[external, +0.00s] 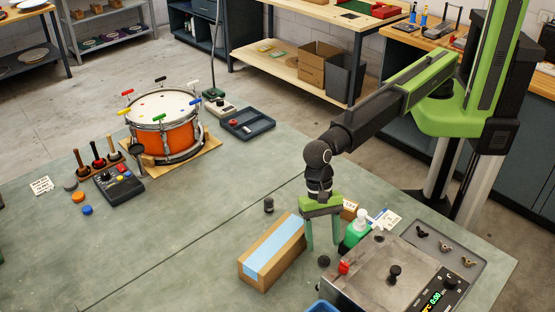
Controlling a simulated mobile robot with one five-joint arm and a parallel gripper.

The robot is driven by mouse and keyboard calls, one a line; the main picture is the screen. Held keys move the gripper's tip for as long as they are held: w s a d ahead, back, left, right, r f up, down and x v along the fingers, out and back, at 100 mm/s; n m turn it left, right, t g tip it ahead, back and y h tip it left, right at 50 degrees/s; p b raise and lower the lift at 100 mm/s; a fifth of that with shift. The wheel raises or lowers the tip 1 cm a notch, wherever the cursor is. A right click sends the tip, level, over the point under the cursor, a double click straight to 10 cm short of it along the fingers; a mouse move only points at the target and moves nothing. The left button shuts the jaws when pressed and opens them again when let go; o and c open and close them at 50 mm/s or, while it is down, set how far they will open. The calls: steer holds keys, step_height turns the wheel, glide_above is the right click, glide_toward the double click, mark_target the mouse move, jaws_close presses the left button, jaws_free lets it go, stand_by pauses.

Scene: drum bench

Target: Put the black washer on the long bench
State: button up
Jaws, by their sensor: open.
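My gripper (323,247) points down with its two green fingers apart, and nothing shows between them. A small dark round piece (324,262), perhaps the black washer, appears just below and in front of the fingertips; I cannot make out a hole in it. Another dark disc (70,186) lies at the far left, near an orange and a blue one. I cannot tell for certain which is the washer. The large grey-green bench top (190,230), perhaps the long bench, carries these things.
A cardboard box with a blue strip (272,250) is left of my gripper. A green bottle (356,231) and a metal machine with knobs (390,275) are close on the right. An orange drum (165,125) stands at the back left. The middle left is clear.

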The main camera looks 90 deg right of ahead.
mark_target(324, 260)
steer(key=b+x, duration=0.4)
steer(key=x, duration=0.1)
steer(key=shift+a+f+b, duration=0.1)
steer(key=shift+f+b, duration=0.05)
steer(key=shift+b, duration=0.15)
steer(key=shift+r, duration=0.2)
jaws_close()
